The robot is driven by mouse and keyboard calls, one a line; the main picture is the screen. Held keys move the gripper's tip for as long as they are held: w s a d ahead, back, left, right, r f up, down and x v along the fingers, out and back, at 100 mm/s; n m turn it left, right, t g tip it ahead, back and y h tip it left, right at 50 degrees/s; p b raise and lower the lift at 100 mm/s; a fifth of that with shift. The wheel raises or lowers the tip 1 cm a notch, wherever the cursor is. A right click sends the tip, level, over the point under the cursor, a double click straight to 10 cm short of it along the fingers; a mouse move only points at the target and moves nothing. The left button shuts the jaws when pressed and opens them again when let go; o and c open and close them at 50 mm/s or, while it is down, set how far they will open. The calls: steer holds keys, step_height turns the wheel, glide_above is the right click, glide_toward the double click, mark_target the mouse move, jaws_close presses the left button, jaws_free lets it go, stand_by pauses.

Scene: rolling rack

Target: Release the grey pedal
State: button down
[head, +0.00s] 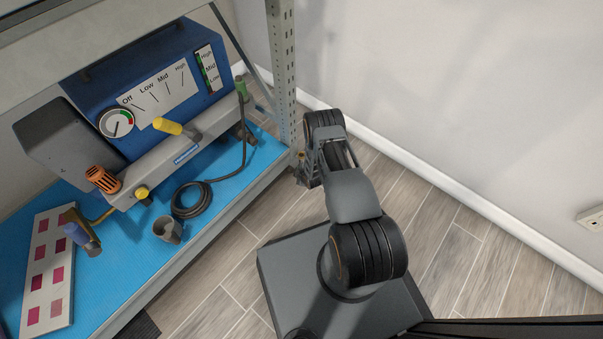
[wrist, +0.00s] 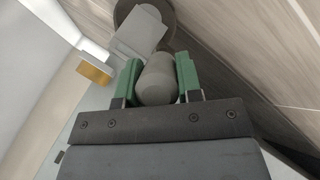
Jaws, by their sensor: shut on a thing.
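The grey pedal (wrist: 157,80) shows in the wrist view as a rounded grey piece between the two green fingers of my gripper (wrist: 159,72). The fingers are shut on it, one on each side. Its far end meets a lighter grey bracket (wrist: 140,38) in front of a dark round wheel (wrist: 143,14). In the head view my arm reaches down beside the rack's upright, and the pedal and fingertips cannot be made out there.
The rack's perforated metal upright (head: 283,75) stands left of my arm. Its blue shelf (head: 112,262) holds a blue machine (head: 150,75), a grey cup (head: 168,229) and a card of colour patches (head: 48,270). A white wall (head: 450,90) rises behind. Wood-look floor (head: 460,250) is clear at right.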

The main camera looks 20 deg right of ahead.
steer(key=shift+w+a, duration=0.1)
steer(key=shift+a, duration=0.1)
steer(key=c, duration=1.1)
jaws_free()
steer(key=o, duration=0.3)
steer(key=shift+d, duration=0.15)
steer(key=shift+p+v, duration=3.05)
steer(key=shift+v, duration=3.85)
